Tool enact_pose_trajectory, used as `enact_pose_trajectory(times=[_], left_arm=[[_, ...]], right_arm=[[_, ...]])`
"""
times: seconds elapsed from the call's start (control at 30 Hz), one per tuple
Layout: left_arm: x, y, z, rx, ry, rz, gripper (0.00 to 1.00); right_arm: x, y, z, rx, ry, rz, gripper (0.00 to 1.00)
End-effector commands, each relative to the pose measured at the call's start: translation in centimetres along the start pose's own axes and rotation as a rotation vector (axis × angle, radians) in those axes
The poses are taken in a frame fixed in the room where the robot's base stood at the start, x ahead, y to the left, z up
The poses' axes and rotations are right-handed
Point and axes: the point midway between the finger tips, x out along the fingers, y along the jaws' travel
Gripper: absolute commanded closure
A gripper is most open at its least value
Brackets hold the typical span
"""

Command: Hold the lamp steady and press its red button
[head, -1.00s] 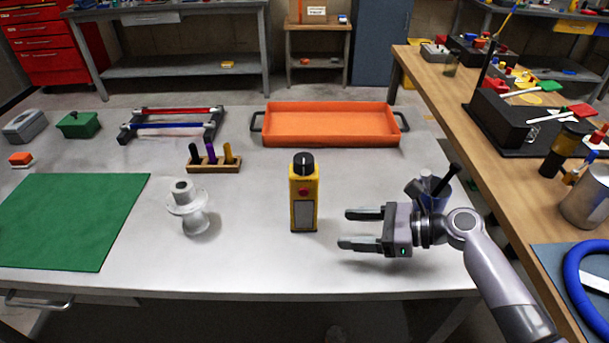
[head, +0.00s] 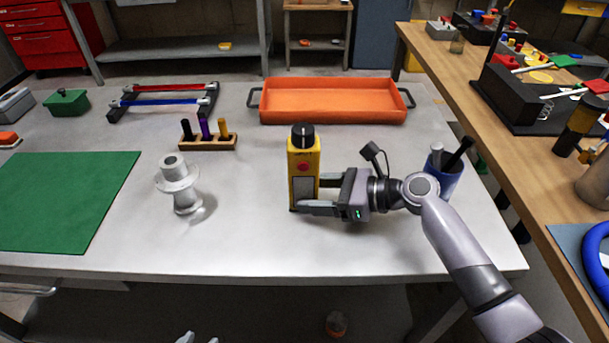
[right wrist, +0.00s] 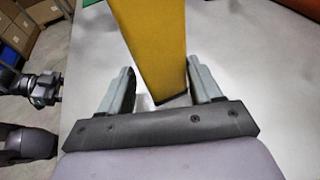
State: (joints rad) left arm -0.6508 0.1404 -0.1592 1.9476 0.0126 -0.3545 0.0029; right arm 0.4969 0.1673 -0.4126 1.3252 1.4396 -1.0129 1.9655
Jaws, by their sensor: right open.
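The lamp (head: 304,172) is a yellow upright block with a black knob on top, a red button (head: 303,167) on its front and a grey panel below. It stands on the grey table. My right gripper (head: 309,194) is open, its fingers reaching either side of the lamp's lower body from the right. Two small pale tips at the bottom edge of the head view look like my left gripper (head: 199,339); the rest is cut off.
A white spool-shaped piece (head: 180,187) stands left of the lamp. Behind are a wooden holder (head: 208,144) with pegs and an orange tray (head: 330,115). A blue cup (head: 443,182) stands behind my right arm. The table's front middle is clear.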

Motion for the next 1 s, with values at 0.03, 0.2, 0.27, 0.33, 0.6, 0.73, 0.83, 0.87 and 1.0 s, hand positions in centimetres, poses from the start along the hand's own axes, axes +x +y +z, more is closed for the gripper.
enact_pose_trajectory(times=[0.03,0.2,0.27,0.33,0.6,0.73,0.83,0.87,1.0], left_arm=[[0.0,0.0,-0.1,0.0,0.002,0.0,0.57],[0.0,0.0,-0.1,0.0,0.003,0.0,0.57],[0.0,0.0,-0.1,0.0,0.003,0.0,0.57],[0.0,0.0,-0.1,0.0,0.003,0.0,0.57],[0.0,0.0,-0.1,0.0,0.004,0.0,0.57],[0.0,0.0,-0.1,0.0,0.004,0.0,0.57],[0.0,0.0,-0.1,0.0,0.004,0.0,0.61],[0.0,0.0,-0.1,0.0,0.004,0.0,0.7],[0.0,0.0,-0.1,0.0,0.004,0.0,1.0]], right_arm=[[0.5,0.0,0.0,0.001,0.0,0.001,0.36],[1.5,0.0,0.0,0.001,0.001,0.001,0.36],[1.6,0.0,0.0,0.0,0.001,0.001,0.36],[1.7,0.0,-0.1,0.0,0.002,0.001,0.36],[1.7,0.1,-0.1,0.0,0.002,0.001,0.58],[1.6,0.0,-0.1,0.0,0.002,0.001,0.79],[1.6,0.0,-0.1,0.0,0.002,0.001,0.78],[1.6,0.0,-0.1,0.0,0.002,0.001,0.78],[1.6,0.0,-0.1,0.001,0.002,0.001,0.78]])
